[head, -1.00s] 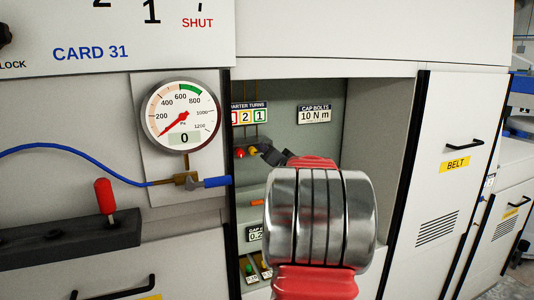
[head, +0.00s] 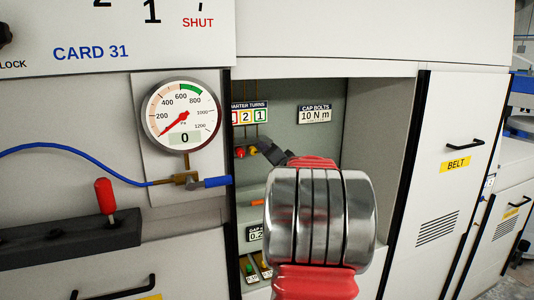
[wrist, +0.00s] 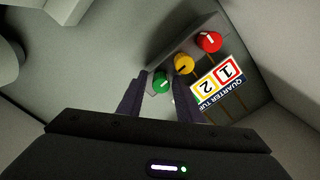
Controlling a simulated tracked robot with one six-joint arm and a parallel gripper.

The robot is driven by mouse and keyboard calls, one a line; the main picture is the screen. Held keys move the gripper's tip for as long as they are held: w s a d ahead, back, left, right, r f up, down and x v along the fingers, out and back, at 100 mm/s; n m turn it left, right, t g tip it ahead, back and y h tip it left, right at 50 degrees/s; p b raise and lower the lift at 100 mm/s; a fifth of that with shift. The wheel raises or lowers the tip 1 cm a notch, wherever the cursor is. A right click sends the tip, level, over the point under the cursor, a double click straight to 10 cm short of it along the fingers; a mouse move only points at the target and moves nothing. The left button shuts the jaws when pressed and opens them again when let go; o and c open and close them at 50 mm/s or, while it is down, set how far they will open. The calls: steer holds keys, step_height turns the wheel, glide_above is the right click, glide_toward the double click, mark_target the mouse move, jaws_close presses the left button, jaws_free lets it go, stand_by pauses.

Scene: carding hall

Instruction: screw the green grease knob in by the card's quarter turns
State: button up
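The green grease knob (wrist: 162,82) shows in the wrist view between the two dark fingertips of my gripper (wrist: 162,90). A gap seems to show beside it, so the fingers look open around it. In the head view my gripper (head: 268,151) reaches into the recess and hides the green knob. The yellow knob (wrist: 183,64) and red knob (wrist: 209,42) stand in a row beyond it, each with a white or dark mark.
The recess wall (head: 347,120) stands close to the right of my arm. A cap bolts card (head: 314,115) reads 10 N m. A gauge (head: 182,117) reads 0, with a blue hose (head: 80,152) below left. Further small knobs and labels sit lower in the recess.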

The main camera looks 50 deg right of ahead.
steer(key=shift+o, duration=0.6)
steer(key=shift+s, duration=0.15)
steer(key=v, duration=1.3)
steer(key=shift+s+a, duration=0.2)
steer(key=shift+f, duration=0.1)
